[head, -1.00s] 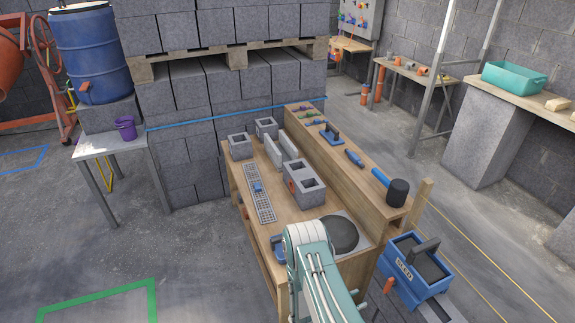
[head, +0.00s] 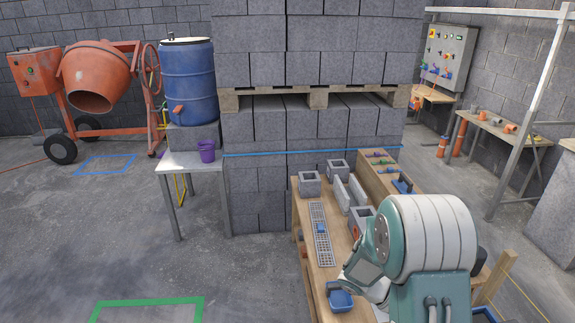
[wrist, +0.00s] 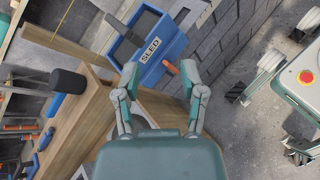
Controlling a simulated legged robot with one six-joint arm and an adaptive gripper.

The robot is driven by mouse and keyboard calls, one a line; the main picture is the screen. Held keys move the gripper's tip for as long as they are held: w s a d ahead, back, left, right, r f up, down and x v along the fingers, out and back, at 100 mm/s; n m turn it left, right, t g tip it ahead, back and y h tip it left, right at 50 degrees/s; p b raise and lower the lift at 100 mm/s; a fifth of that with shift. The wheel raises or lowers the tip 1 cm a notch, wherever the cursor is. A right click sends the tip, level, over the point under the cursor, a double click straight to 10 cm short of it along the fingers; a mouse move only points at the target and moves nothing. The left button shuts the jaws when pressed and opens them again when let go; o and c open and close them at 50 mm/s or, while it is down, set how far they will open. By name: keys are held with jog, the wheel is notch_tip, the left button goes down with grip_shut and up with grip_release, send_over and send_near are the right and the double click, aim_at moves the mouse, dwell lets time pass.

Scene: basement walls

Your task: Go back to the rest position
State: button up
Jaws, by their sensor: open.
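My arm (head: 430,240) is folded up close to the head camera, in front of the wooden workbench (head: 320,275). In the wrist view my gripper (wrist: 160,76) is open and empty. Its two fingers are spread apart, and the blue box marked SLED (wrist: 160,47) shows beyond and between them. I cannot tell the gap between fingertips and box. My gripper's fingers cannot be made out in the head view. Part of my own body with a red button shows at the right of the wrist view.
Grey blocks (head: 309,184) and a metal grid strip (head: 320,235) lie on the bench. A block stack (head: 300,130) stands behind. Floor at front left is clear.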

jog(key=s+a+r+m+t+y, duration=0.3)
jog(key=s+a+r+t+y, duration=0.2)
jog(key=r, duration=0.5)
jog(key=s+a+r+m+t+y, duration=0.4)
jog(key=s+a+r, duration=0.4)
jog(key=a+r, duration=0.3)
jog(key=a+t+y, duration=0.1)
jog(key=y, duration=0.1)
jog(key=shift+s+a+r+t+y, duration=0.15)
jog(key=shift+s+t+y, duration=0.15)
jog(key=shift+s+t, duration=0.1)
